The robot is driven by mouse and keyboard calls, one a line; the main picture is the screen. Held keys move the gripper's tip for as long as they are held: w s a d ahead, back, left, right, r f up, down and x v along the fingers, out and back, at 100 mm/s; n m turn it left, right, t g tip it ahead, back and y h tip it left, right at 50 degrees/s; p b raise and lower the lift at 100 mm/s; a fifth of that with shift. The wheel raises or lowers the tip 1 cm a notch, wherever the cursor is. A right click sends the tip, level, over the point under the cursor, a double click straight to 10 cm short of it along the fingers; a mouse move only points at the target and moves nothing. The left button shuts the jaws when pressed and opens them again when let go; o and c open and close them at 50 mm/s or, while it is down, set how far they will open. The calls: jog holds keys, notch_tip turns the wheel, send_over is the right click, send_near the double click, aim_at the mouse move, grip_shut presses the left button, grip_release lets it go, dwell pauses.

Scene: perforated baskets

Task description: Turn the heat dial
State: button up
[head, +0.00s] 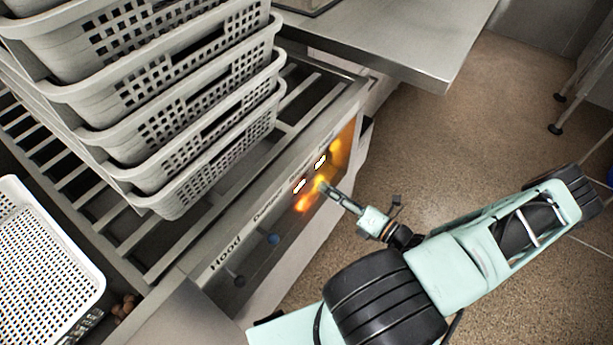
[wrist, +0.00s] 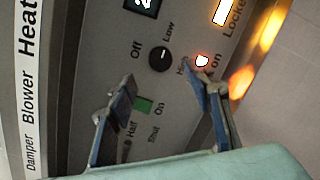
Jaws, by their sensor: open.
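The heat dial (wrist: 159,59) is a round black knob on a grey control panel, with "Off", "Low" and "High" printed around it. It shows in the wrist view, beyond my gripper (wrist: 154,92). The two fingers are spread apart, with the dial between and a little past the tips. I see no contact with the dial. In the head view my gripper (head: 324,187) is at the panel front, and it hides the dial there.
A green switch (wrist: 143,105) and a lit light (wrist: 203,61) are near the fingers. Stacked grey baskets (head: 190,120) stand on a slatted rack left of the panel. A steel table (head: 400,45) is behind. The floor at right is mostly open.

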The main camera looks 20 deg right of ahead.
aim_at(306, 174)
jog(key=x, duration=0.8)
jog(key=shift+a, duration=0.15)
jog(key=c, duration=1.2)
jog(key=shift+o, duration=0.2)
